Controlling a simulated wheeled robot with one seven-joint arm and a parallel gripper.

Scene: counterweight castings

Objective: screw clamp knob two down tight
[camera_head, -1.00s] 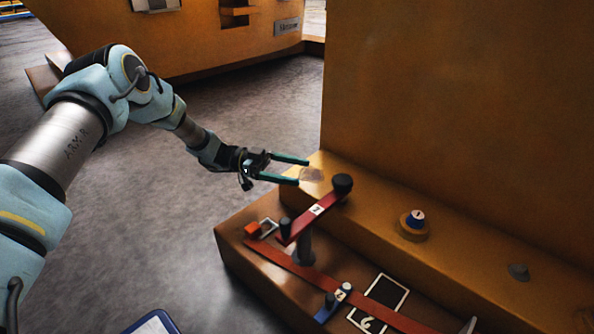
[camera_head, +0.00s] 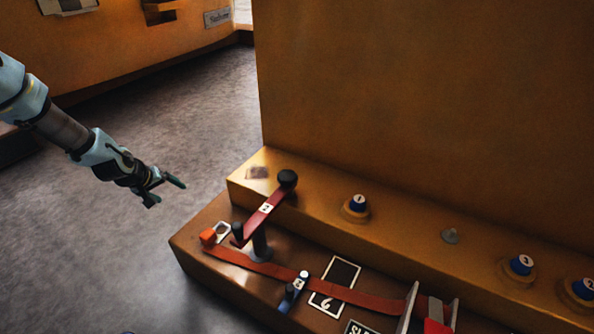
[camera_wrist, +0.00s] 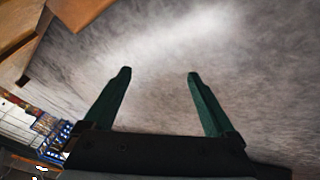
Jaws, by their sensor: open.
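A blue clamp knob whose label looks like 2 (camera_head: 584,289) sits on a round yellow base at the right edge of the head view, partly cut off. A second blue knob (camera_head: 521,265), its number hard to read, stands just left of it. A blue knob marked 1 (camera_head: 358,203) sits farther left on the same raised orange ledge. My gripper (camera_head: 168,192) is open and empty, over the floor left of the casting and well apart from all the knobs. In the wrist view my gripper's two green fingers (camera_wrist: 158,75) are spread with only grey floor between them.
A red lever arm (camera_head: 265,208) with a dark round end rises over the casting's left end. A red strap (camera_head: 345,294), a blue-handled lever (camera_head: 292,292) and upright grey plates (camera_head: 407,308) occupy the lower step. Floor at left is clear.

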